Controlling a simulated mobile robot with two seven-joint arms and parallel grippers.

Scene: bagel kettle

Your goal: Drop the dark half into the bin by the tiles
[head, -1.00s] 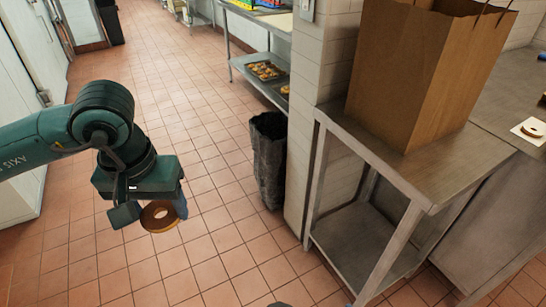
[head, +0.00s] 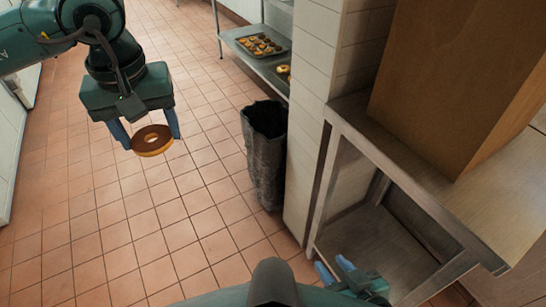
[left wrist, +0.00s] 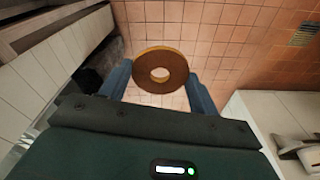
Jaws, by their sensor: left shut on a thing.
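The dark half is a brown-topped bagel half (head: 152,139) with a paler rim, and it also shows in the left wrist view (left wrist: 160,57). My left gripper (head: 151,141) is shut on it, one blue finger on each side, and holds it in the air over the tiled floor. The bin (head: 266,158) is tall, black and open-topped, and stands on the floor against the white tiled wall end, to the right of the held half. My right gripper (head: 334,268) is low in the head view by the steel table; its blue fingertips show apart with nothing between them.
A steel rack (head: 232,40) behind the bin holds a tray of baked goods (head: 262,45). The tiled floor left of the bin is clear.

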